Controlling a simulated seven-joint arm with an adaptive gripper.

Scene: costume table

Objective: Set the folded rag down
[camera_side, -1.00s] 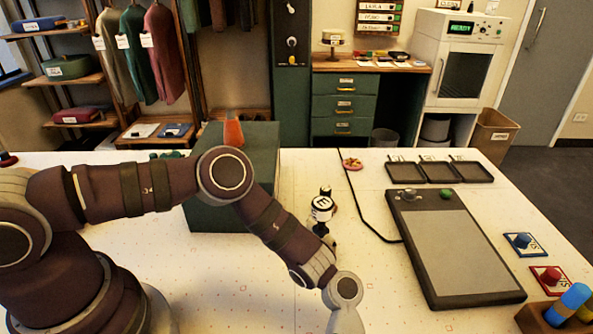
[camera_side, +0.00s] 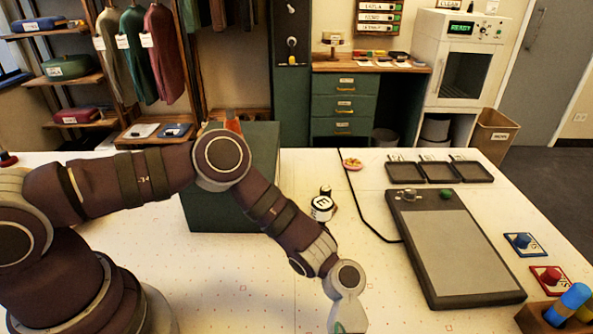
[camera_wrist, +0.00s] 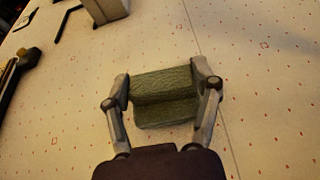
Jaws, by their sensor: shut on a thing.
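The folded rag (camera_wrist: 165,110) is a green, textured, layered cloth. My gripper (camera_wrist: 163,84) is shut on it in the wrist view, with one finger at each side edge. The white dotted table (camera_wrist: 260,110) lies beneath it; I cannot tell whether the rag touches the table or hangs just above it. In the side view my gripper (camera_side: 347,316) is at the bottom edge of the frame, pointing down. A small bit of green shows there at its lower end; the rest is cut off.
A large dark flat pad (camera_side: 455,245) lies to the right, with black trays (camera_side: 440,172) behind it. A white-capped bottle (camera_side: 321,207) stands behind my wrist. A green box (camera_side: 262,150) is behind my arm. The table around the rag is bare.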

